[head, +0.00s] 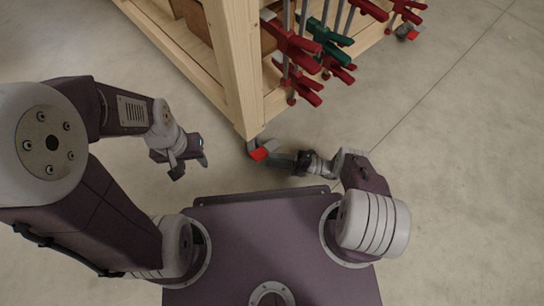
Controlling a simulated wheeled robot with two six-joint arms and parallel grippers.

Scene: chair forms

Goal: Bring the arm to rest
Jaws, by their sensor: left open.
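My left gripper (190,165) hangs over bare floor left of the wooden rack, at the end of my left arm. Its two dark fingers are apart, with nothing visible between them. My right gripper (284,162) is low in front of the rack's near corner, at the end of my folded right arm. It is small and dark, and its fingers cannot be made out. It appears close to a red-and-grey caster (262,151) at the foot of the rack; whether they touch cannot be told.
A wooden rack (238,65) stands ahead, holding several red clamps (292,45) and a green clamp (326,42). Another caster (407,32) shows at its far right corner. The concrete floor (450,150) is clear to the right, and also left of the rack.

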